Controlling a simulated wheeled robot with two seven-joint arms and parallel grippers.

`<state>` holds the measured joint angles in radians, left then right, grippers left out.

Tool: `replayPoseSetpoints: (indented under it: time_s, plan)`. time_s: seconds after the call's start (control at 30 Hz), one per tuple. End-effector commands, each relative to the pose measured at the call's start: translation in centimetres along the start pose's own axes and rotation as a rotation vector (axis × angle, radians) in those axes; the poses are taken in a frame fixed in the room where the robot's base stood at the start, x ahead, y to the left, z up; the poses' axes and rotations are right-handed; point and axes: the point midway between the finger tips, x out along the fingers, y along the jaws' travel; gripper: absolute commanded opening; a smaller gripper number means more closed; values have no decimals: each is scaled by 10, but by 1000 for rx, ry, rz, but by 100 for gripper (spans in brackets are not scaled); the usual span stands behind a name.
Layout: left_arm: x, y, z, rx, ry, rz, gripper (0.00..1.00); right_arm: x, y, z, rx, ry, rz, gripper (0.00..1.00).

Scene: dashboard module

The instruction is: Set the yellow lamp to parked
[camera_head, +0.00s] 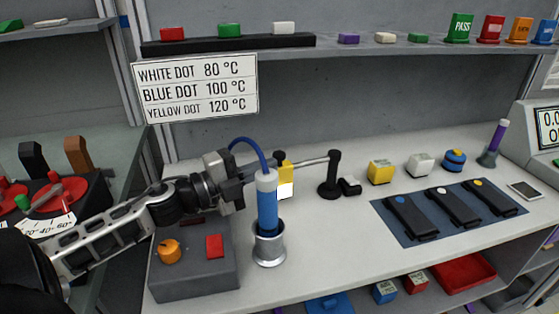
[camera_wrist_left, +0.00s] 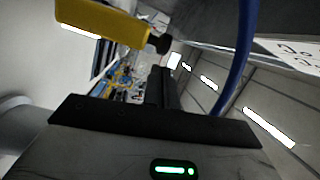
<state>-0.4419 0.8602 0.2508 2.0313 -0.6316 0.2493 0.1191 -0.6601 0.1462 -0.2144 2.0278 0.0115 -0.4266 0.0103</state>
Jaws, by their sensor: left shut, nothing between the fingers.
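The yellow lamp (camera_head: 286,173) hangs on a thin grey arm from a black stand (camera_head: 331,178) on the bench. Its white underside looks lit, and a blue cylinder partly covers it in the head view. In the left wrist view the yellow lamp (camera_wrist_left: 100,24) is close, at the upper left, with a black knob (camera_wrist_left: 160,43) at its end. My left gripper (camera_head: 240,172) is just left of the lamp, behind the blue cylinder's cable. Its fingers (camera_wrist_left: 161,88) are shut and empty, and in the wrist view they appear just below the knob, with contact unclear. My right gripper is not in view.
The blue cylinder (camera_head: 267,208) stands in a metal cup (camera_head: 269,249), its cable arching near my gripper. A grey box (camera_head: 190,285) with an orange knob and red button is below my arm. A blue mat (camera_head: 398,235) with black devices lies right; the front middle bench is clear.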

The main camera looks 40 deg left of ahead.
Motion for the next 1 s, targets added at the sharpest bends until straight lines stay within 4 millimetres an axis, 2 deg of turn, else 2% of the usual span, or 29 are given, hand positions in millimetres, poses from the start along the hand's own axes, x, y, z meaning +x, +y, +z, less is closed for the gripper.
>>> replayPoseSetpoints:
  time_s: [0.1, 0.3, 0.7, 0.87, 1.0]
  plan:
    - [17, -3, 0, 1, 0, -3, 0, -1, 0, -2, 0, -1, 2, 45]
    - [31, -1, 0, 2, 0, 0, 0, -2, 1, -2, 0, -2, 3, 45]
    - [33, 0, 1, 2, 1, 1, 0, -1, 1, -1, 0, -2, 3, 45]
    - [32, 2, 14, 2, 44, 10, 0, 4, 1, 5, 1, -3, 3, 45]
    - [31, -2, 19, -2, 71, 11, 0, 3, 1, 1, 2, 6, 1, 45]
